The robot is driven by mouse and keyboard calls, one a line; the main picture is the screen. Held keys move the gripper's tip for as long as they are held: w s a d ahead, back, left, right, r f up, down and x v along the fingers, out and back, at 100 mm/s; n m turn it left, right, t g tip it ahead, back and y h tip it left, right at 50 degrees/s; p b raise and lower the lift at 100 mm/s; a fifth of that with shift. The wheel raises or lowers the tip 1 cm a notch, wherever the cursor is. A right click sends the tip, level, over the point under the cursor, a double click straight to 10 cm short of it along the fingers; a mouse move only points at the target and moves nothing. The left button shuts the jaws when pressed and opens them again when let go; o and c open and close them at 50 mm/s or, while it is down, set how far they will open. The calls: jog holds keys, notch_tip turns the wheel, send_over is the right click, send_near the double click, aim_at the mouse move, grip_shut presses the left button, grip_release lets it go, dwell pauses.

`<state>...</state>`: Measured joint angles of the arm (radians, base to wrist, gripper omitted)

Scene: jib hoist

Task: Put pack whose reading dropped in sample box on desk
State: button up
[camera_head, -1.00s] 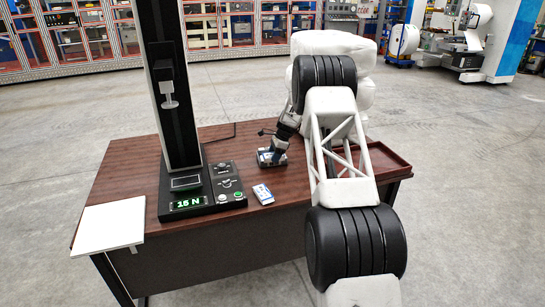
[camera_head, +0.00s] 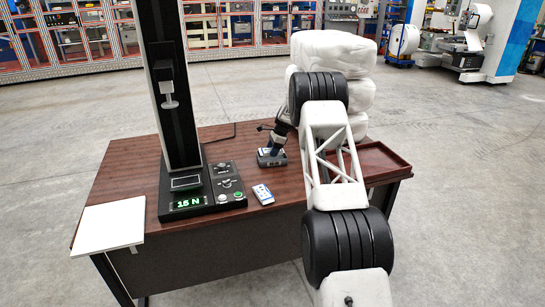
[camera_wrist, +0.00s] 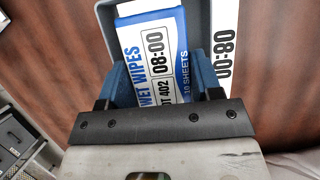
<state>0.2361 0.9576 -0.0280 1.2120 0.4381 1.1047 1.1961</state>
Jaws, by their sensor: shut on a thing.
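A blue and white wet wipes pack (camera_wrist: 155,60), printed 08:00 and LOT 402, sits between the blue fingers of my gripper (camera_wrist: 162,82) in the wrist view. My gripper is shut on this pack. A grey open box (camera_wrist: 104,14) lies around and under the pack, beside a white label (camera_wrist: 226,35) with large black digits. In the head view my gripper (camera_head: 272,151) is low over the desk at this small box (camera_head: 279,161); the held pack is mostly hidden there. Another small white and blue pack (camera_head: 263,194) lies flat on the desk, nearer the front.
A tall black test stand (camera_head: 178,100) is on the desk at left; its green display (camera_head: 188,203) reads 15 N. A white board (camera_head: 110,224) lies at the left edge. A reddish-brown tray (camera_head: 385,158) is at the right, behind my arm.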

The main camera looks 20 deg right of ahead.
jog(key=shift+f, duration=0.1)
jog(key=shift+f, duration=1.65)
jog(key=shift+f, duration=0.1)
jog(key=o, duration=0.7)
jog(key=shift+f, duration=0.1)
jog(key=shift+o, duration=0.2)
jog(key=v, duration=1.2)
jog(key=shift+r, duration=0.25)
